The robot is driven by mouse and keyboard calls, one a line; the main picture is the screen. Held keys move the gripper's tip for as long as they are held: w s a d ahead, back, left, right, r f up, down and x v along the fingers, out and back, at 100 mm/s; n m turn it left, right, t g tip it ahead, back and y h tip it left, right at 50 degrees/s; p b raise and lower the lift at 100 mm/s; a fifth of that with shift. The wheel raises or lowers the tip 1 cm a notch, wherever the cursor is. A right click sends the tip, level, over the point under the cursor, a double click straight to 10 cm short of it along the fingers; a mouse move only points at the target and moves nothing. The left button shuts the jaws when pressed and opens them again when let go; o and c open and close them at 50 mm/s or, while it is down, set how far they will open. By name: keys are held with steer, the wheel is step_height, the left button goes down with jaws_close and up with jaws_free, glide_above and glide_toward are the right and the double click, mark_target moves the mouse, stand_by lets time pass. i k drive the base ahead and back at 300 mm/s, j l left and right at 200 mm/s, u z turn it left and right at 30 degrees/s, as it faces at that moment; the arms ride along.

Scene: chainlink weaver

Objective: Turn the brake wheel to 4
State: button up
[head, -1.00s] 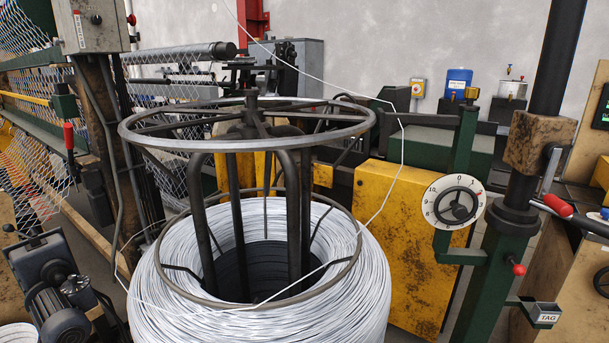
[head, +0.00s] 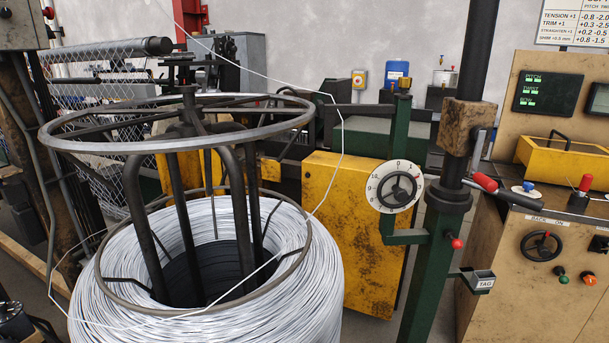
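The likely brake wheel is a round white dial (head: 376,199) with a small dark handwheel (head: 401,189) at its centre. It is mounted on a green bracket (head: 405,237) beside a green post, right of the wire coil. A 0 shows at the dial's top and a 10 at its upper left. A small red mark is at its upper right edge. The other figures and the exact setting are too small to read surely. My gripper is not in view.
A large wire coil (head: 320,270) under a ringed spider frame (head: 300,122) fills the left front. A strand runs up from it, left of the dial. A red-handled lever (head: 484,182) juts out right of the dial. A control bench (head: 500,250) stands at the right.

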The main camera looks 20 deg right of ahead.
mark_target(401, 195)
steer(key=i+j+z, duration=0.5)
steer(key=i+j, duration=0.15)
steer(key=j, duration=0.1)
